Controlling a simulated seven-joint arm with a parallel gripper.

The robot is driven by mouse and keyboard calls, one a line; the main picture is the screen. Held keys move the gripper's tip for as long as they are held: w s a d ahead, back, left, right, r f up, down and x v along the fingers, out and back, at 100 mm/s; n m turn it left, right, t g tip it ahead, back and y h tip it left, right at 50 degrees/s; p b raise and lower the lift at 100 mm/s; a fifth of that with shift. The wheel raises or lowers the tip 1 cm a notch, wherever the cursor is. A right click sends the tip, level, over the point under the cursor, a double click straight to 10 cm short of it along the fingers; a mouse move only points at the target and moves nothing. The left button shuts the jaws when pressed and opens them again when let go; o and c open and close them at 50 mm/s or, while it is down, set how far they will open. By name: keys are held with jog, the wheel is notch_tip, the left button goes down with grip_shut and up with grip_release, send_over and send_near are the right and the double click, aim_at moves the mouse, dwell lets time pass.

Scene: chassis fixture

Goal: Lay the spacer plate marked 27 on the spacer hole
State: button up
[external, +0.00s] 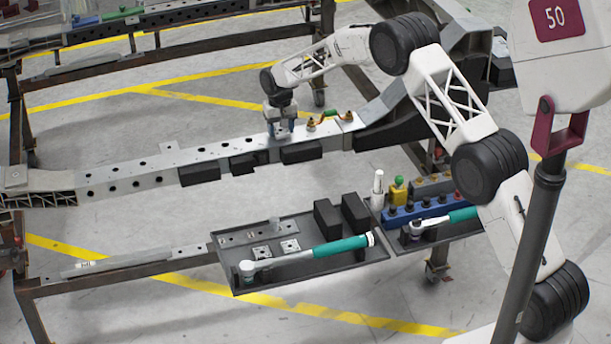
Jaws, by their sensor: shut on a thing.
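My gripper (280,132) is at the top of the long light-grey chassis beam (130,174), left of the orange-and-green part. It is shut on a small light spacer plate (281,131), which is mostly hidden by the fingers. I cannot read a number on it. I cannot tell whether the plate touches the beam. The spacer hole under or beside the gripper cannot be made out. Other small plates with holes, such as one plate (262,252) and another plate (290,246), lie in the dark tray (328,265) below.
A teal-handled wrench (315,250) lies across the tray, with black blocks (327,217) behind it. A second tray to the right holds a blue socket rack (420,209) and another teal-handled tool (450,217). The orange-and-green part (330,118) sits on the beam close to the gripper's right.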

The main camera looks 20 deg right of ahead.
jog(key=shift+f, duration=0.1)
dwell(0.4)
jog(key=o, duration=1.5)
jog(key=shift+c, duration=0.2)
jog(key=shift+r, duration=4.45)
jog(key=shift+r, duration=0.1)
